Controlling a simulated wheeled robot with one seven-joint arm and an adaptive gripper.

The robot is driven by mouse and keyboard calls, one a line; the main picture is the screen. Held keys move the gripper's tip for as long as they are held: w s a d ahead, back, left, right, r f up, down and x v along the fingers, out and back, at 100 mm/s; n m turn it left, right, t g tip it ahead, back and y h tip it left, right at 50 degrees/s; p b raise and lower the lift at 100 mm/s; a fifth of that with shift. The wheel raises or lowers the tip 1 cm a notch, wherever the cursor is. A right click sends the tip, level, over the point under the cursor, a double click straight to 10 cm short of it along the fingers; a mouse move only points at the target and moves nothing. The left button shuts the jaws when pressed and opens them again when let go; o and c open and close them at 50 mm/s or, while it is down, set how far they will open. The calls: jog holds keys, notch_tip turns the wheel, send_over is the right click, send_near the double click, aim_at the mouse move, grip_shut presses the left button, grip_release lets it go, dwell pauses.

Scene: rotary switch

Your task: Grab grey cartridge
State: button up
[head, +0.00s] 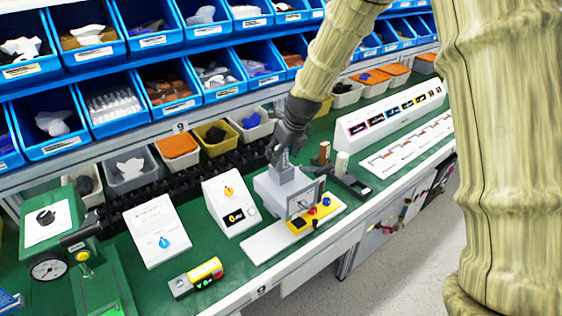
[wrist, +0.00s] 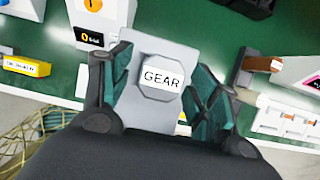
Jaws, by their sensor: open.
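The grey cartridge (wrist: 150,115) has a white label reading GEAR and lies between my gripper's two fingers in the wrist view. In the head view a grey upright block (head: 284,172), which looks like the same cartridge, stands at a light grey station (head: 268,190) on the green bench. My gripper (wrist: 160,78) is open, with one finger on each side of the cartridge. In the head view my gripper (head: 282,150) is directly above the block. I cannot tell whether the fingers touch it. The cartridge's lower part is hidden.
A white box with an orange knob (head: 230,203) stands left of the station. A yellow plate with coloured buttons (head: 307,217) lies in front. Small brown and white blocks (head: 341,165) stand to the right. Blue bins (head: 165,88) fill shelves behind.

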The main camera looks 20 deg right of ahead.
jog(key=shift+x, duration=1)
jog(key=shift+s, duration=0.1)
jog(key=c, duration=1.2)
jog(key=shift+r, duration=0.1)
